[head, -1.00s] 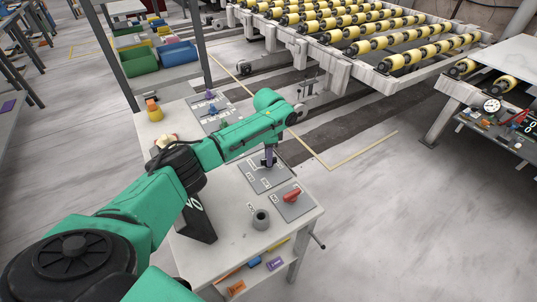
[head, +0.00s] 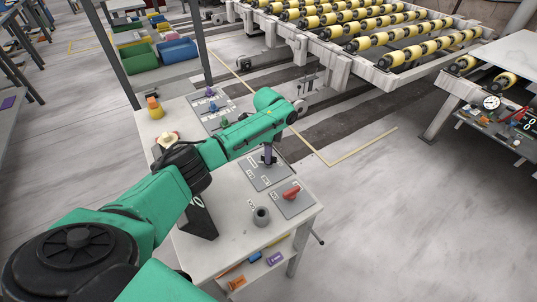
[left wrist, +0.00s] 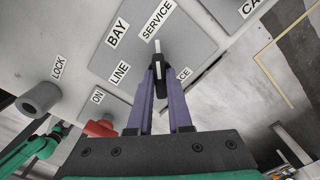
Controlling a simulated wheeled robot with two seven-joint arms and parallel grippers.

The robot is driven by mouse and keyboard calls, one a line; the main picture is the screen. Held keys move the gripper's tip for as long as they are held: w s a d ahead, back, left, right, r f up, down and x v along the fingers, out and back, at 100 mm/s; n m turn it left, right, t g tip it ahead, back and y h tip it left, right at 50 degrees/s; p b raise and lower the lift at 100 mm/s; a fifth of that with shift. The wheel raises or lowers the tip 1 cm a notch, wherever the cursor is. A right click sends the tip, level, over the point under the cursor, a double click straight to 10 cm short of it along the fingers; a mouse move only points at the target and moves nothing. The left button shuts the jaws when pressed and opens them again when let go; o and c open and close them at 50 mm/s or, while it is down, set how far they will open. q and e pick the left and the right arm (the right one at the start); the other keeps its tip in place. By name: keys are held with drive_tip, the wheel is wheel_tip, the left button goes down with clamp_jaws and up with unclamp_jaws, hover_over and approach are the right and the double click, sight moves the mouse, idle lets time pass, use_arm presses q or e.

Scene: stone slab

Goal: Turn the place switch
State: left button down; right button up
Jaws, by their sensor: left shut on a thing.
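The place switch is a small black knob (left wrist: 159,72) with a white pointer, on a grey plate (left wrist: 188,40). The plate carries the labels BAY, SERVICE and LINE, and one partly hidden label ending in CE. In the left wrist view the pointer aims up toward SERVICE. My left gripper (head: 267,157) reaches down onto this plate in the head view. Its purple fingers (left wrist: 160,80) are shut on the knob, one on each side, and hide part of it. My right gripper is not in view.
A red switch (head: 290,193) on its own plate and a grey round socket (head: 261,216) labelled LOCK stand near the table's front right. Another plate with small knobs (head: 211,105) lies farther back. A yellow-orange object (head: 154,107) stands at the far left corner.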

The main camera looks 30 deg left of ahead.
use_arm(q)
drive_tip(key=shift+r, duration=0.1)
drive_tip(key=c, duration=0.8)
unclamp_jaws()
drive_tip(key=shift+d, duration=0.1)
drive_tip(key=shift+c, duration=0.2)
wheel_tip(320, 180, up, 14)
drive_tip(key=b, duration=0.3)
drive_tip(key=shift+r, duration=0.25)
